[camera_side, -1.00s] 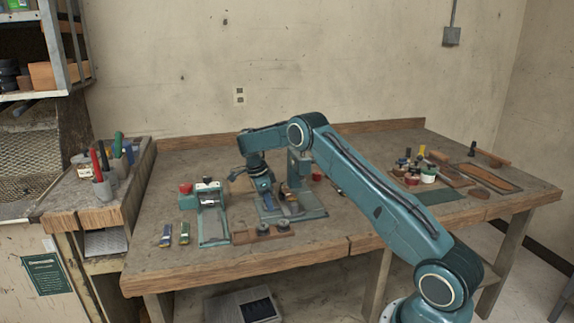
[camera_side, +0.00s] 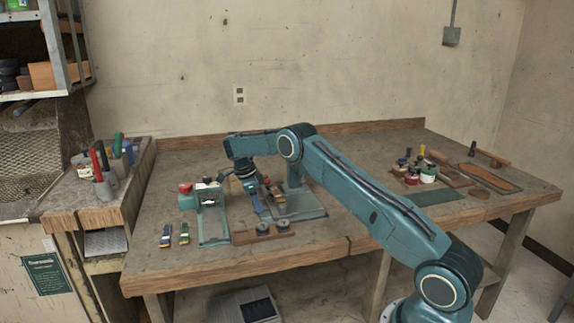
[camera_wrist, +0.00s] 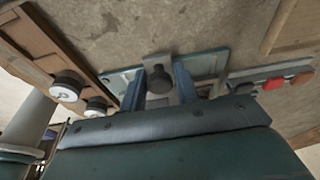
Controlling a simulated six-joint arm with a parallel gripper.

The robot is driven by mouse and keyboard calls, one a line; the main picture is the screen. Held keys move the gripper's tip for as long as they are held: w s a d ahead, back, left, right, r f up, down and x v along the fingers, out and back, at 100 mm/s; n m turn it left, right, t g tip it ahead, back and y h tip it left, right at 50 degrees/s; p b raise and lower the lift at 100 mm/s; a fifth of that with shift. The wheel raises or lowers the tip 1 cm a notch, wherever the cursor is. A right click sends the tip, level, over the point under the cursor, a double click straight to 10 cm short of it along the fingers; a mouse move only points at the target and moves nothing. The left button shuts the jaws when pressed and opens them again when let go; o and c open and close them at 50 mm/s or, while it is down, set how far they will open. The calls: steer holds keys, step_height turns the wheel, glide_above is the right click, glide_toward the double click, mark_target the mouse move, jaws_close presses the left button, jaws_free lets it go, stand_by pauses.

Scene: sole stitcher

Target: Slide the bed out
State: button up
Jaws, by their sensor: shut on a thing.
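The sole stitcher (camera_side: 295,178) stands on the bench in the side view, a teal column on a flat base plate (camera_side: 308,211). A brown sole-like piece (camera_side: 274,190) lies beside its column, apparently on the bed. My gripper (camera_side: 258,207) is low at the left side of the base. In the wrist view my gripper (camera_wrist: 160,85) has its blue fingers on both sides of a dark round knob (camera_wrist: 158,77) in front of a pale grey strip, apparently the bed's. The fingers are shut on the knob. My arm and gripper hide part of the bed.
A second teal fixture (camera_side: 213,215) with a red-topped block (camera_side: 187,194) stands close left. A wooden board with round pieces (camera_side: 262,233) lies in front. Small bottles (camera_side: 428,173) and a green mat (camera_side: 437,197) are at right.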

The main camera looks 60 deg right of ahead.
steer(key=shift+w+a, duration=0.1)
steer(key=shift+a, duration=0.05)
steer(key=shift+w+a, duration=0.55)
steer(key=shift+w, duration=0.05)
stand_by(0.3)
steer(key=o, duration=0.6)
steer(key=shift+c, duration=0.2)
steer(key=shift+s+d, duration=0.1)
steer(key=shift+s, duration=0.05)
